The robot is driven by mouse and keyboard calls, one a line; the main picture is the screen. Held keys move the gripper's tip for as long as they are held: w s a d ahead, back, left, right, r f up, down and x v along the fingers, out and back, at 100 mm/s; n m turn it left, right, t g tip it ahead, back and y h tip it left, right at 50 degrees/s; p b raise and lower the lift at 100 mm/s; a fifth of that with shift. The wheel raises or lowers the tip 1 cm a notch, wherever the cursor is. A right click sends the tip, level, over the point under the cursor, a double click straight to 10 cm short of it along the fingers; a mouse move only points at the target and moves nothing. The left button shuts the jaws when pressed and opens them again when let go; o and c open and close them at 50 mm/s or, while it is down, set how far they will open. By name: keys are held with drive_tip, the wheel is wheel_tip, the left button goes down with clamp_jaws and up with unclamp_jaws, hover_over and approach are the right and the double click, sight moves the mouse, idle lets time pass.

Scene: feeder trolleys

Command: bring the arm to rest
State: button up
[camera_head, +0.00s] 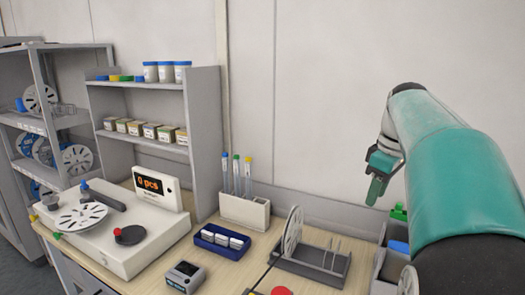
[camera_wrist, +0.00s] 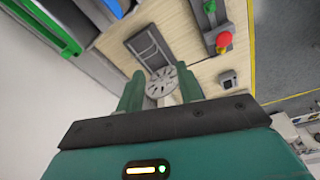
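My gripper (camera_head: 379,178) is green and hangs in the air in front of the white wall, above the right part of the workbench. My teal and black arm reaches in from the right edge and hides the wall and bench behind it. In the wrist view, the two green fingers of my gripper (camera_wrist: 158,86) stand apart with nothing between them. A white slotted reel (camera_wrist: 161,82) shows through the gap, farther off on the bench. In the head view this reel (camera_head: 292,232) stands upright in a grey holder (camera_head: 318,262).
A counting machine (camera_head: 135,225) reads "0 pcs" at the left. A shelf (camera_head: 203,140) holds jars and small boxes. A tube rack (camera_head: 244,210) and blue tray (camera_head: 222,242) stand mid-bench. A red button (camera_head: 281,291) is at the front edge. Coloured bins (camera_head: 397,247) stand below my arm.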

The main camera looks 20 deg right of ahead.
drive_tip(key=a+f+m, duration=0.1)
drive_tip(key=a+f, duration=0.1)
drive_tip(key=a, duration=0.8)
drive_tip(key=s+a+f+m+t, duration=0.1)
drive_tip(key=s+a+f, duration=0.4)
drive_tip(key=a, duration=0.5)
drive_tip(key=s+a+f+m+t, duration=0.2)
drive_tip(key=s+a+f, duration=0.3)
drive_tip(key=a+f, duration=0.3)
drive_tip(key=shift+s+a+m+t, duration=0.3)
drive_tip(key=shift+s+a, duration=0.05)
drive_tip(key=shift+a, duration=0.7)
drive_tip(key=shift+d, duration=0.2)
